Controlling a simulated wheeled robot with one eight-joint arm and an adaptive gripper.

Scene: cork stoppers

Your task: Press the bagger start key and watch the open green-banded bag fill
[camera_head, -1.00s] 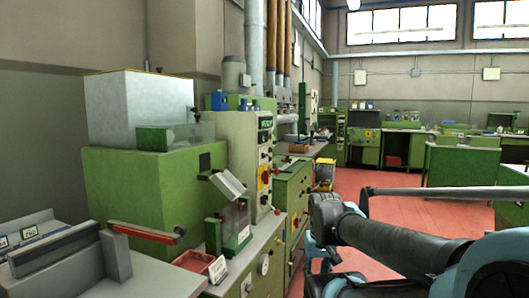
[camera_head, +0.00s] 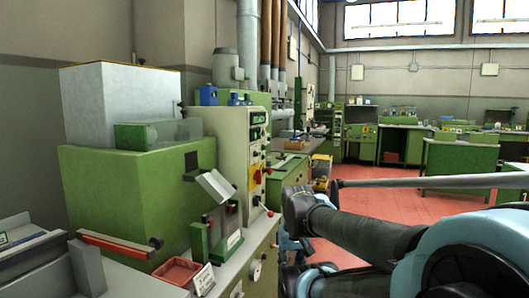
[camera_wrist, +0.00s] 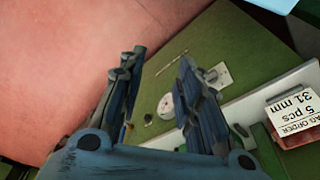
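A green machine with a white hopper (camera_head: 120,105) on top stands at left in the head view. Beside it is a cream control panel (camera_head: 257,150) with a red-on-yellow switch and several knobs. A metal chute (camera_head: 217,184) slopes above a small green stand with a clear front (camera_head: 222,232). I cannot make out a green-banded bag or tell which control is the start key. In the wrist view my gripper (camera_wrist: 161,62) has its two fingers apart with nothing between them. It is over or near a green cabinet face (camera_wrist: 205,50) with a round white dial (camera_wrist: 166,105).
A red tray (camera_head: 177,271) and an order card (camera_head: 204,280) sit on the grey counter. The card (camera_wrist: 293,110), reading "5 pcs 31 mm", also shows in the wrist view. Red floor (camera_head: 400,205) is open at right.

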